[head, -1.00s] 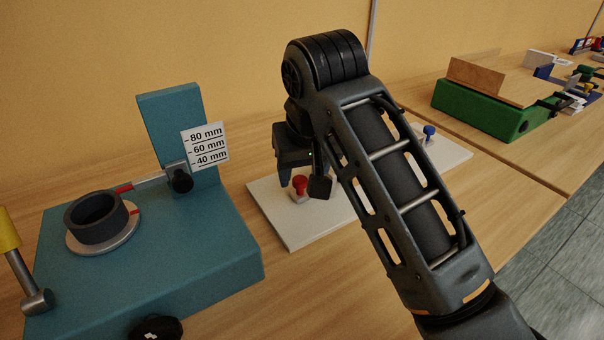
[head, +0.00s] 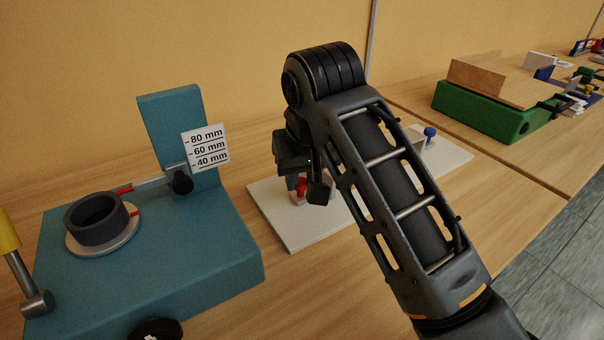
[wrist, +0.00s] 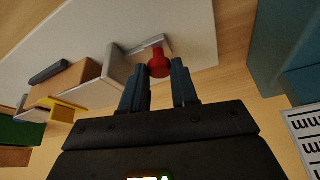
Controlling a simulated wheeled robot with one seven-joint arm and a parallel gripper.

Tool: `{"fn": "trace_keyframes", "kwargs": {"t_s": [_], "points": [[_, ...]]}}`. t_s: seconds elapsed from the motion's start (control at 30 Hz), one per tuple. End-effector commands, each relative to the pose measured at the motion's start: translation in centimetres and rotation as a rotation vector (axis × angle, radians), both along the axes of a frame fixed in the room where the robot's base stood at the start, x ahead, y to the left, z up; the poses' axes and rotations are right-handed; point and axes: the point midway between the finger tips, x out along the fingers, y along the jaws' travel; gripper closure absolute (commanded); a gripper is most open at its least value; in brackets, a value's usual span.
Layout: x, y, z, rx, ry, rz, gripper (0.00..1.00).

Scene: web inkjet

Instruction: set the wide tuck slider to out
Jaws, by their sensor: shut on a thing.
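A red knob (head: 301,187) stands near the left end of a flat white board (head: 288,228) on the table. My gripper (head: 305,189) is down at this knob and shut on it. In the wrist view the red knob (wrist: 158,62) sits between the two fingertips (wrist: 159,70), on a small light metal bracket (wrist: 150,43) at the board's edge. A blue knob (head: 430,133) stands at the board's far right end. My arm hides most of the middle of the board, and I cannot read any slider marking.
A teal fixture (head: 200,235) with a dark ring (head: 97,222) and a millimetre scale (head: 206,148) stands close on the left. A green fixture (head: 485,110) is at the back right. Bare table lies in front of the white board.

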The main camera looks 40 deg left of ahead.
Motion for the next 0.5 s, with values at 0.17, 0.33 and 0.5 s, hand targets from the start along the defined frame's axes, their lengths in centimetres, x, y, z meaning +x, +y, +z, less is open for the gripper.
{"fn": "trace_keyframes", "kwargs": {"t_s": [0.17,0.33,0.5], "points": [[0.0,0.0,0.0,0.000,0.000,0.000,1.00],[-0.1,0.0,0.0,0.000,0.000,0.000,1.00],[-1.4,0.7,0.3,-0.001,0.002,0.005,1.00]]}}
